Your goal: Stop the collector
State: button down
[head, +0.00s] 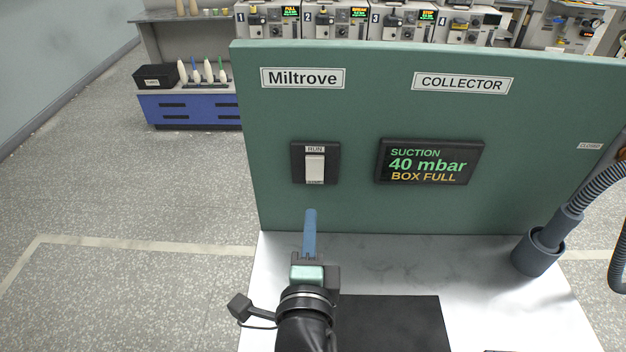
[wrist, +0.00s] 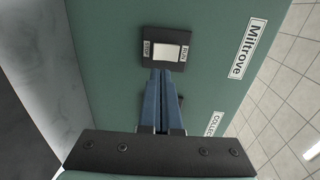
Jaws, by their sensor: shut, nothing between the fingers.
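The collector is a green upright panel (head: 350,110) with "Miltrove" and "COLLECTOR" labels. Its white rocker switch (head: 314,168) sits in a dark plate, with RUN above and a partly legible label below. In the wrist view the switch (wrist: 171,52) lies just past the fingertips, with STOP at its left and RUN at its right. The display (head: 430,162) reads "SUCTION 40 mbar BOX FULL". My gripper (head: 310,213) has its blue fingers together and empty, below the switch in the head view. In the wrist view the fingertips (wrist: 166,72) are close to the plate's edge; contact cannot be told.
A light metal worktop (head: 480,270) with a black mat (head: 390,325) lies in front of the panel. A grey hose in a dark socket (head: 537,252) stands at the right. Numbered machines (head: 335,22) and a blue-fronted bench (head: 190,108) stand behind.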

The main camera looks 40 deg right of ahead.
aim_at(314, 176)
jog(key=p+x, duration=0.2)
jog(key=x, duration=0.6)
jog(key=shift+w+d+r, duration=0.1)
jog(key=shift+p+x, duration=0.45)
jog(key=shift+x, duration=0.35)
jog(key=shift+f, duration=0.2)
